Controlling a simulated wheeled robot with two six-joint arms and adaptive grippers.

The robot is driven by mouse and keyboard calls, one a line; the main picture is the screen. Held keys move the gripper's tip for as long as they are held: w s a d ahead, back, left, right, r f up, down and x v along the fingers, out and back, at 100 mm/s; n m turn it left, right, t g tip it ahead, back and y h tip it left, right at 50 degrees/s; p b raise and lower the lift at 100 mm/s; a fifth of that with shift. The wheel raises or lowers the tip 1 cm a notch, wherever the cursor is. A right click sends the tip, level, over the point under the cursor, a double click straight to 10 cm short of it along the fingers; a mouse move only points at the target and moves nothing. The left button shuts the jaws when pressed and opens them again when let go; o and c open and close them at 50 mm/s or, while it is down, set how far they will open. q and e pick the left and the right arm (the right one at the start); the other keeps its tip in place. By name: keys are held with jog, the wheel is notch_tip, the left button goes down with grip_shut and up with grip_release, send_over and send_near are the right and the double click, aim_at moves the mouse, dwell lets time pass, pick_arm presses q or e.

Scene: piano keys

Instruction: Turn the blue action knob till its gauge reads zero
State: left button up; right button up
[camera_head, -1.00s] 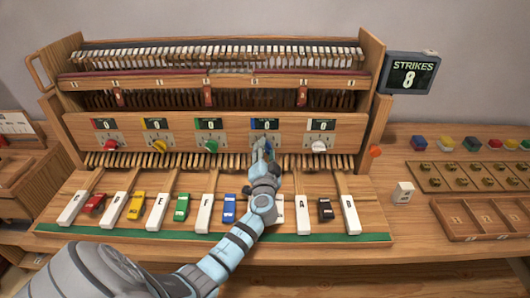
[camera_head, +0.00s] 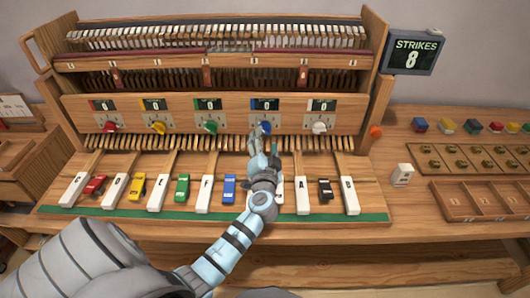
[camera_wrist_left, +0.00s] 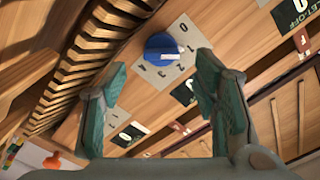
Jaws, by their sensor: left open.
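The blue knob (camera_wrist_left: 163,47) is in the upper middle of the left wrist view, on a pale plate (camera_wrist_left: 178,68) with printed digits. A white mark shows on the knob's lower right edge. In the head view, the blue knob (camera_head: 266,128) shows just above my left gripper (camera_head: 263,143). That gripper (camera_wrist_left: 160,98) is open, with its teal fingers apart and the knob ahead between them, apparently not touched. In the wrist view, a finger partly covers the gauge (camera_wrist_left: 184,91). My right gripper is out of view.
Red (camera_head: 109,127), yellow (camera_head: 158,127), green (camera_head: 211,127) and white (camera_head: 319,127) knobs share the wooden panel (camera_head: 240,122). Below lie lettered keys (camera_head: 349,202) and toy cars (camera_head: 95,184). Trays (camera_head: 490,200) stand at right.

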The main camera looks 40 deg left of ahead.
pick_arm(q)
jog(key=v, duration=0.7)
jog(key=shift+d, duration=0.15)
jog(key=shift+s, duration=0.15)
